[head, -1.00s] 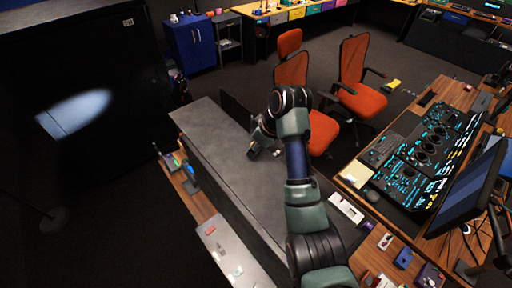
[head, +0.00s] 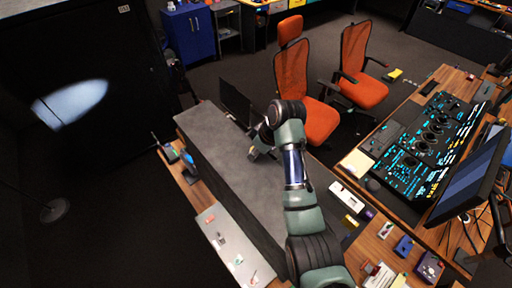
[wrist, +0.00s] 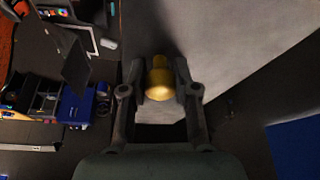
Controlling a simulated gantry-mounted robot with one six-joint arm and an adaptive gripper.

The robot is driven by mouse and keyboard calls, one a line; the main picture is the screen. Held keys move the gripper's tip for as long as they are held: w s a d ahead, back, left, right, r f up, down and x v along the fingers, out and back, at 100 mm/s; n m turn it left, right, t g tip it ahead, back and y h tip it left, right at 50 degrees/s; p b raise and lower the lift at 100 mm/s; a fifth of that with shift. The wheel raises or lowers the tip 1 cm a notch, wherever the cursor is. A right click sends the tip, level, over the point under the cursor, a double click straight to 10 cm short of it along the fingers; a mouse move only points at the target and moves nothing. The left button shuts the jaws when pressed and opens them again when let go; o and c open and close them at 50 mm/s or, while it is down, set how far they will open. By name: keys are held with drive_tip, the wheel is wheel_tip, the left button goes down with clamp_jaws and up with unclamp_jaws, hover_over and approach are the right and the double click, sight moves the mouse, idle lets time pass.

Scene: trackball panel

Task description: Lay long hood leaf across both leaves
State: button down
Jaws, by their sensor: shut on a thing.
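My gripper (head: 260,152) is at the far end of my arm, low over a broad grey surface (head: 215,140). In the wrist view my gripper (wrist: 160,88) is shut on a gold knob (wrist: 160,82). A pale grey surface shows around the knob (wrist: 220,45); I cannot tell whether the knob is fixed to it. The grey surface looks like a long slab with a dark grey side face. I cannot tell the long hood leaf and the two other leaves apart in these views.
A dark upright panel (head: 236,103) stands at the slab's far edge. Orange chairs (head: 318,120) stand behind it. A console desk (head: 425,140) with a monitor (head: 470,180) is at right. A ledge with small items (head: 220,235) runs along the slab's near left side.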

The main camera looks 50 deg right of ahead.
drive_tip(key=shift+f, duration=0.45)
drive_tip(key=c, duration=0.8)
unclamp_jaws()
drive_tip(key=v, duration=0.7)
drive_tip(key=shift+s+d+r, duration=0.1)
drive_tip(key=shift+r, duration=0.15)
